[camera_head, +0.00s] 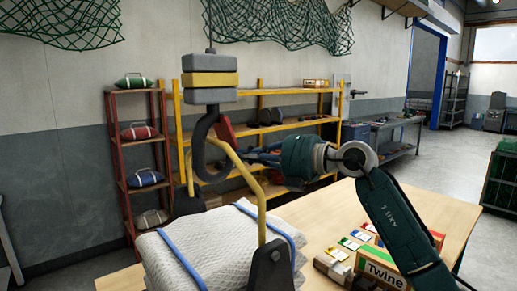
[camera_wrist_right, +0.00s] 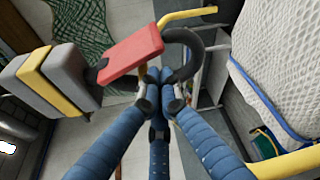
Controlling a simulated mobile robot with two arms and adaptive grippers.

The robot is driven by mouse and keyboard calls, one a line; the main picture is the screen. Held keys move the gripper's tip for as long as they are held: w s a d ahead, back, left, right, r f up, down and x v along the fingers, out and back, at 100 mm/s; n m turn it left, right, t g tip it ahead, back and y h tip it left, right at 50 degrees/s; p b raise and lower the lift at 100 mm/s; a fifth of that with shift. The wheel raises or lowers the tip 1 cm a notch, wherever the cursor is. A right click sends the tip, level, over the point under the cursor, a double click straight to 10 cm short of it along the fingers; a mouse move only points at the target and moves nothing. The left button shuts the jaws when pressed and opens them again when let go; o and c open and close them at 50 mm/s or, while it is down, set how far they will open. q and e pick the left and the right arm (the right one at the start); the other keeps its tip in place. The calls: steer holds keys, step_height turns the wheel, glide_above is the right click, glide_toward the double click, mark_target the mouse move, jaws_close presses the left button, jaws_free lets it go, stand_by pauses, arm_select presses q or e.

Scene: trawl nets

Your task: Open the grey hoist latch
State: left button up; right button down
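The hoist block (camera_head: 210,80) is grey with a yellow band and hangs from a cable; it also shows in the wrist view (camera_wrist_right: 35,85). Its dark hook (camera_head: 199,150) hangs below, and in the wrist view (camera_wrist_right: 190,50) it curves beyond the latch. The latch (camera_head: 225,130) is a red tab, not grey. In the wrist view the latch (camera_wrist_right: 132,52) spans from the block side towards the hook tip, apparently across the mouth. My right gripper (camera_head: 262,157) has blue fingers closed together, tips (camera_wrist_right: 153,76) beside the latch; contact is unclear. My left gripper is not in view.
A yellow bail (camera_head: 262,205) rises over the white net bale (camera_head: 205,248) and passes by the hook; whether it is inside cannot be told. A twine box (camera_head: 381,268) and coloured cards lie on the wooden table (camera_head: 315,218). Shelves stand behind.

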mark_target(227, 139)
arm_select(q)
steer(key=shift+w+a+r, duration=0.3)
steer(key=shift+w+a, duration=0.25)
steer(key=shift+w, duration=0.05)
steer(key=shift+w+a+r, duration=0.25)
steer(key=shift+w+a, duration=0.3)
arm_select(e)
steer(key=x, duration=0.2)
steer(key=shift+w+a, duration=0.25)
steer(key=shift+a, duration=0.05)
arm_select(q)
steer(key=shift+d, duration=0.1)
